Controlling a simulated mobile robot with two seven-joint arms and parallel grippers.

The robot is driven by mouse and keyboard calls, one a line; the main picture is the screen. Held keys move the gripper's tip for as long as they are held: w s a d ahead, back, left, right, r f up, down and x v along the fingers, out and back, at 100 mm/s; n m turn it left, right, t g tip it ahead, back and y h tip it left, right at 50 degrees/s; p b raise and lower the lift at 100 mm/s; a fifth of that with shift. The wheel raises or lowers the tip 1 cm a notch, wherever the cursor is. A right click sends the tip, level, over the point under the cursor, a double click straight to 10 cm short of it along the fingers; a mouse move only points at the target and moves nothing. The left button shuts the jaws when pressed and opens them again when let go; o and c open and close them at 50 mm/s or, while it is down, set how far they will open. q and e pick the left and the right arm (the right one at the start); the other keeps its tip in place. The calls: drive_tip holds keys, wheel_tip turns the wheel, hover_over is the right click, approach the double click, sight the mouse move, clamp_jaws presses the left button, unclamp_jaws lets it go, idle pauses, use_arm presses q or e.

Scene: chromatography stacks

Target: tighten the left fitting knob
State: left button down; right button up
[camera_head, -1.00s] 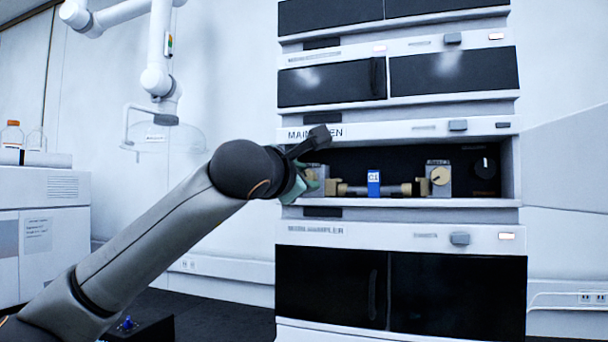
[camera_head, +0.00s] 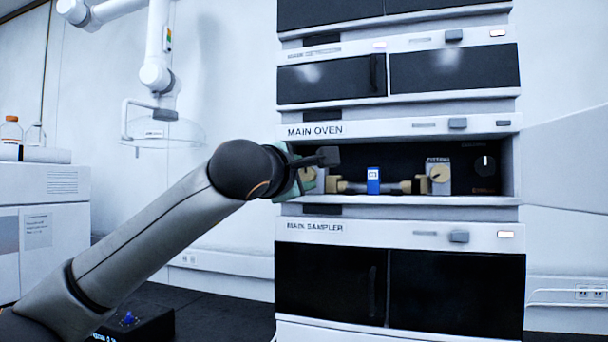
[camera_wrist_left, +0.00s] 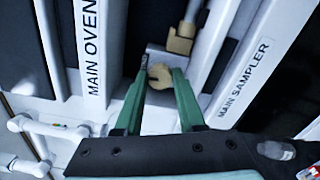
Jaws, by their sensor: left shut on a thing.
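The left fitting knob (camera_head: 307,174) is a small beige knob on a pale block at the left end of the open MAIN OVEN bay. It also shows in the left wrist view (camera_wrist_left: 161,76), between my green fingertips. My left gripper (camera_head: 300,180) is shut on this knob; the wrist view shows its two fingers (camera_wrist_left: 160,80) on either side of it. My arm and wrist hide part of the block in the head view. My right gripper is in neither view.
A column with a blue tag (camera_head: 374,181) lies across the bay to a right fitting knob (camera_head: 439,174). The MAIN SAMPLER module (camera_head: 340,285) is below. An open door panel (camera_head: 565,165) stands at right.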

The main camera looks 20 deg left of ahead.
use_arm(q)
drive_tip(key=c, duration=0.5)
unclamp_jaws()
drive_tip(key=shift+f, duration=0.1)
